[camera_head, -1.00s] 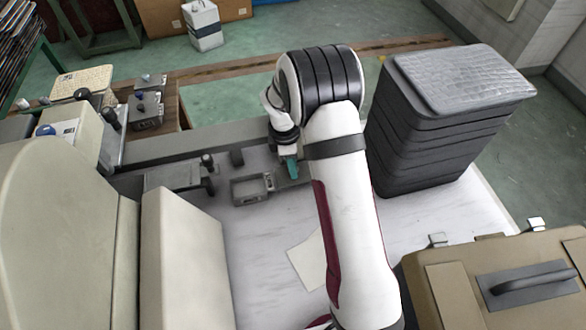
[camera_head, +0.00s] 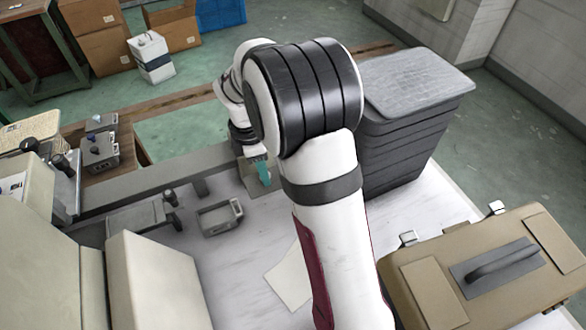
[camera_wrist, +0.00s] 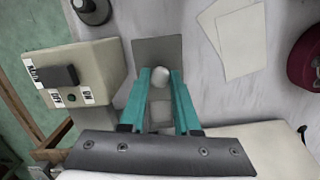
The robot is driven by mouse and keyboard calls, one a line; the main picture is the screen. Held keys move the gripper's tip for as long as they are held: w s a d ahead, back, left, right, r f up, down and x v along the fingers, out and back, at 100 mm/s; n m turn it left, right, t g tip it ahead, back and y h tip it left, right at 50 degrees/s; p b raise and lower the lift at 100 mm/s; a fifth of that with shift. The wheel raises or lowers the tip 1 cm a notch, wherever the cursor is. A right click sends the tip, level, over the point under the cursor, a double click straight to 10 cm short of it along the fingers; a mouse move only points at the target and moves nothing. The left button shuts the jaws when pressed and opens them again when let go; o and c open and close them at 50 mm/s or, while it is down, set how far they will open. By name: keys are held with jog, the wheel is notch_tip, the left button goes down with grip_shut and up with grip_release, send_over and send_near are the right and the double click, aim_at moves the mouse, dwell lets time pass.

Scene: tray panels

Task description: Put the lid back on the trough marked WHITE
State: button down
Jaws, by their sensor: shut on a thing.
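My gripper (camera_head: 262,172) has teal fingers. In the wrist view my gripper (camera_wrist: 160,85) is shut on a small white knob (camera_wrist: 160,77). The knob belongs to a flat grey lid (camera_wrist: 158,48), whose plate shows beyond the fingertips. In the head view the lid (camera_head: 247,180) is partly hidden at the fingers; I cannot tell whether it touches the table. A small open grey trough (camera_head: 203,226) stands left of and nearer than the gripper, apart from it. Its end has a small label, too small to read. A flat grey piece with a black knob (camera_head: 168,195) lies farther left.
A dark stack of trays (camera_head: 400,150) stands right of my arm. A tan case (camera_head: 420,285) is at front right. A paper sheet (camera_head: 288,278) lies on the white table. In the wrist view a cream switch box (camera_wrist: 90,75) with labels is close left of the fingers.

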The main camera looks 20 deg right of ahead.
jog(key=w+a, duration=0.1)
jog(key=a, duration=1.2)
jog(key=shift+w+a+f, duration=0.1)
jog(key=shift+f, duration=1.45)
jog(key=shift+a+f, duration=0.1)
jog(key=shift+f, duration=1.45)
jog(key=shift+f, duration=0.35)
jog(key=shift+c, duration=0.4)
grip_release()
jog(key=shift+r, duration=0.1)
notch_tip(320, 180, up, 7)
